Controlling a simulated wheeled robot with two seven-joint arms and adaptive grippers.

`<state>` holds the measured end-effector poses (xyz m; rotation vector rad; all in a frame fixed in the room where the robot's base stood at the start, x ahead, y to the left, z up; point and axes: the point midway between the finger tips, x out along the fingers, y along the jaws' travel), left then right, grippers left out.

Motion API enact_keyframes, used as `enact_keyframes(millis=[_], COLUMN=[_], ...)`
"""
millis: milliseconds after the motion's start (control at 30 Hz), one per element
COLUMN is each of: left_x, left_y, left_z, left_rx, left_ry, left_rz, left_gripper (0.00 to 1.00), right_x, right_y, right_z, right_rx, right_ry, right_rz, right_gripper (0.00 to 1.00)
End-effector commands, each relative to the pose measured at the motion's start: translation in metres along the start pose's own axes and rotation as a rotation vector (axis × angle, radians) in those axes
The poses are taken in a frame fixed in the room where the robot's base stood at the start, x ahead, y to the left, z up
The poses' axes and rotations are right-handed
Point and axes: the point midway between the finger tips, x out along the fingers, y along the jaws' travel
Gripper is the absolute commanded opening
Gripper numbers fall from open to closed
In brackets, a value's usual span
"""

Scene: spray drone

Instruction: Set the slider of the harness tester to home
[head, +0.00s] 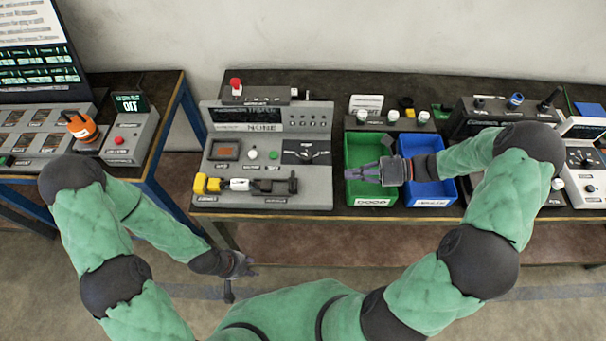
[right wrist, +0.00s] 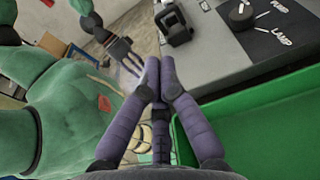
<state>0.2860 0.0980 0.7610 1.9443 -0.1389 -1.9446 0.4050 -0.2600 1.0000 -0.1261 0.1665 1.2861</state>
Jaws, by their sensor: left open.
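The harness tester (head: 318,198) is the grey console on the middle bench. It has a small screen, a few buttons, a black panel with a lever, and a row of yellow, white and black parts at the front. I cannot tell for sure which part is its slider. In the right wrist view, its grey top (right wrist: 215,50) shows a black clamp-like part and the panel's PUMP and LAMP marks. My right gripper (head: 352,174) is over the green bin, beside the tester, its fingers together and empty. My left gripper (head: 243,270) hangs open and empty before the bench.
The green bin (head: 357,145) and a blue bin (head: 447,187) stand right of the tester. A row of small controls lies behind them. More devices stand at the right, including a white one (head: 589,190). Another bench with an orange-handled tool (head: 80,126) is at the left.

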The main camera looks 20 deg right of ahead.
Motion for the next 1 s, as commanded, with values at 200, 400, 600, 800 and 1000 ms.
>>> enact_keyframes(millis=[200,400,600,800,1000], left_x=[0.001,0.003,0.007,0.012,0.016], left_y=[0.000,-0.001,-0.003,-0.004,-0.006], left_z=[0.000,0.000,0.000,-0.001,-0.001], left_rx=[0.000,0.000,0.000,0.000,0.000], left_ry=[0.000,0.000,0.000,0.000,0.000], left_rz=[0.000,0.000,0.000,0.000,0.000], left_gripper=[0.40,0.40,0.40,0.40,0.40], right_x=[0.004,0.028,0.066,0.102,0.129], right_y=[0.000,0.001,0.001,0.001,0.001], right_z=[0.000,0.000,-0.001,-0.001,-0.001], right_rx=[0.000,0.000,0.000,-0.001,-0.001], right_ry=[0.000,0.000,-0.001,0.000,0.000], right_rz=[0.001,0.004,0.004,0.005,0.004], right_gripper=[0.00,0.00,0.00,0.00,0.00])
